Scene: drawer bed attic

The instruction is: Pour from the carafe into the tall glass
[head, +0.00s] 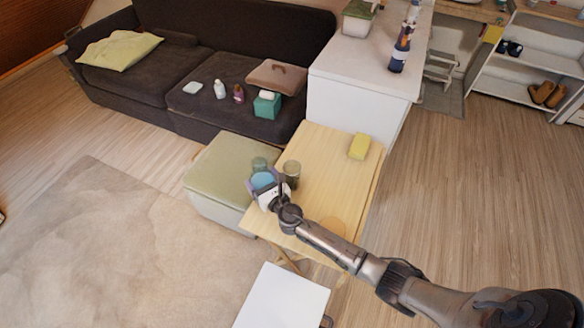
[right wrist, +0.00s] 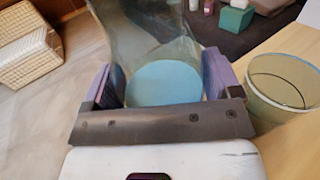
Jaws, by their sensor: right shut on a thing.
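The carafe (right wrist: 150,35) is clear, slightly greenish glass with a round light-blue area inside. My right gripper (right wrist: 163,88) is shut on it, with a purple-grey finger on each side. In the head view my right gripper (head: 266,186) holds the carafe (head: 260,164) at the left edge of the wooden table. The tall glass (head: 291,169) stands upright just right of the carafe, apart from the gripper. The glass (right wrist: 287,85) also shows in the right wrist view and looks empty. I cannot tell the carafe's exact tilt or its height over the table. My left gripper is out of view.
A white cabinet (head: 365,75) and a dark sofa (head: 190,70) stand behind.

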